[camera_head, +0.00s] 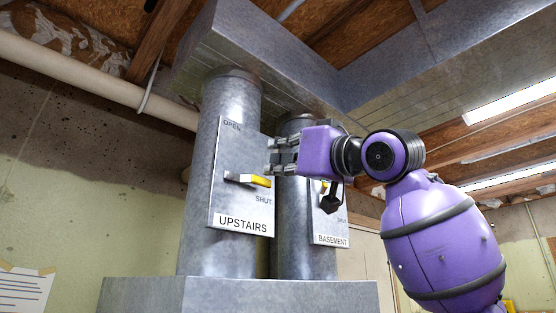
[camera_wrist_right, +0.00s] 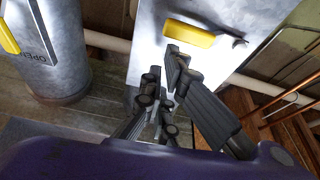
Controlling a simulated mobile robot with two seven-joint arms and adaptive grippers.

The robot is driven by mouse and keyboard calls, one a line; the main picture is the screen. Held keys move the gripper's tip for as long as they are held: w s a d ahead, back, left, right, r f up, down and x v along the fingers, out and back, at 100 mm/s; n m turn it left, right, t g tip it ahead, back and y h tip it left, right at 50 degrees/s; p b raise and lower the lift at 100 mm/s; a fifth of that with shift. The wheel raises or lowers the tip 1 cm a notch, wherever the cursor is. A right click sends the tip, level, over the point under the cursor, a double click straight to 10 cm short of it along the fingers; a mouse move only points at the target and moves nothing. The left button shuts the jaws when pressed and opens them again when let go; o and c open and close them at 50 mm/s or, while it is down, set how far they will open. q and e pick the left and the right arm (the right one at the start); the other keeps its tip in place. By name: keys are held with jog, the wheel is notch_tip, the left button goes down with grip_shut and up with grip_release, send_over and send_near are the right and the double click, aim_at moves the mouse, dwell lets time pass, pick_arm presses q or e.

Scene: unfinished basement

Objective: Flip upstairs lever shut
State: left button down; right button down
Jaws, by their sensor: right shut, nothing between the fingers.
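The UPSTAIRS plate (camera_head: 227,203) is on the left metal pipe, marked OPEN at the top and SHUT at the lower right. Its lever (camera_head: 256,180) has a yellow handle and lies about level, pointing right, just above the word SHUT. My right gripper (camera_head: 271,156) is shut and empty, beside the plate's right edge and a little above the handle. In the right wrist view the fingers (camera_wrist_right: 164,78) are close to a yellow handle (camera_wrist_right: 188,34), which I take to be the upstairs lever; whether they touch it I cannot tell. My left gripper is out of view.
The right pipe carries a BASEMENT plate (camera_head: 331,229), partly hidden by my right gripper. Its yellow handle (camera_head: 325,186) shows just beneath it. A metal duct (camera_head: 290,60) runs overhead, and a metal box (camera_head: 235,295) is below. Open space lies left of the pipes.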

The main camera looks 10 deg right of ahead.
jog(key=s+d, duration=0.5)
jog(key=s, duration=0.2)
jog(key=shift+s+d+b, duration=0.3)
jog(key=shift+s+b, duration=0.05)
jog(key=shift+s, duration=0.05)
